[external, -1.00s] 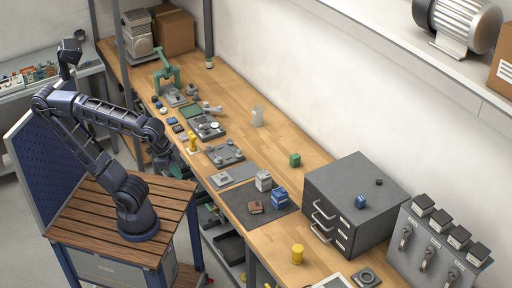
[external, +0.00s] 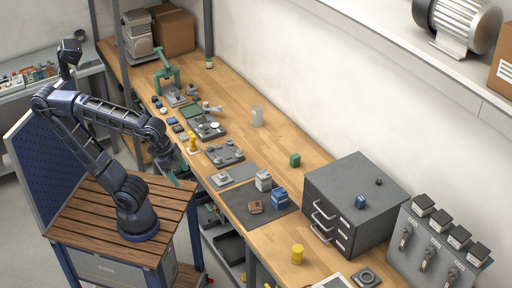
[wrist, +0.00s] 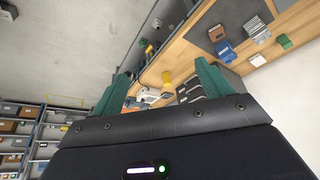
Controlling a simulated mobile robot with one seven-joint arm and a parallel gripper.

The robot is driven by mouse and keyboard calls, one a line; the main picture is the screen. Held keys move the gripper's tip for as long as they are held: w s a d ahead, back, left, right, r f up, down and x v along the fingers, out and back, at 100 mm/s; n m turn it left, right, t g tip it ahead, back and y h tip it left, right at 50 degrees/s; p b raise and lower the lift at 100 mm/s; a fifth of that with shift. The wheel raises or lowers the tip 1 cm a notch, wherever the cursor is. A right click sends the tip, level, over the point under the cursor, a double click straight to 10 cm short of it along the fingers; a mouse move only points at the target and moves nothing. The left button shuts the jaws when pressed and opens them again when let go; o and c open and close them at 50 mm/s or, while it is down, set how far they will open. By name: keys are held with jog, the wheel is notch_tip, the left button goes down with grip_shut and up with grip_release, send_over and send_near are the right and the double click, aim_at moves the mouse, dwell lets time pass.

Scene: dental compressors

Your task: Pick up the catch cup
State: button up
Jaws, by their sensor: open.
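A pale, translucent cup (external: 257,117), which looks like the catch cup, stands upright on the wooden bench toward the wall in the external view. I cannot make it out in the wrist view. My gripper (external: 178,178) has green fingers and hangs at the bench's near edge, well to the left of and below the cup in the picture. In the wrist view my gripper (wrist: 160,82) has its two fingers spread wide with nothing held between them.
Grey fixtures (external: 225,154) and small parts crowd the bench's near side. Blue (external: 280,196) and grey blocks (external: 263,181) stand on a dark mat (external: 237,204). A green block (external: 295,160) and a grey drawer cabinet (external: 355,205) stand right of the cup. Bare wood surrounds the cup.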

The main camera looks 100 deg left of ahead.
jog(key=w+a+n+t+y, duration=0.3)
jog(key=w+a+n, duration=0.1)
jog(key=w+a, duration=1.35)
jog(key=w+a+f+n+y, duration=0.1)
jog(key=w+a, duration=0.2)
jog(key=a, duration=0.4)
jog(key=w+a+f+n+t+y, duration=0.1)
jog(key=w+a+y, duration=0.15)
jog(key=a, duration=0.45)
jog(key=w+a+f+n, duration=0.1)
jog(key=w+a, duration=0.3)
jog(key=a, duration=0.3)
jog(key=n+y, duration=0.5)
jog(key=y, duration=0.4)
send_near(261, 107)
jog(key=x, duration=0.9)
jog(key=shift+a+r, duration=0.1)
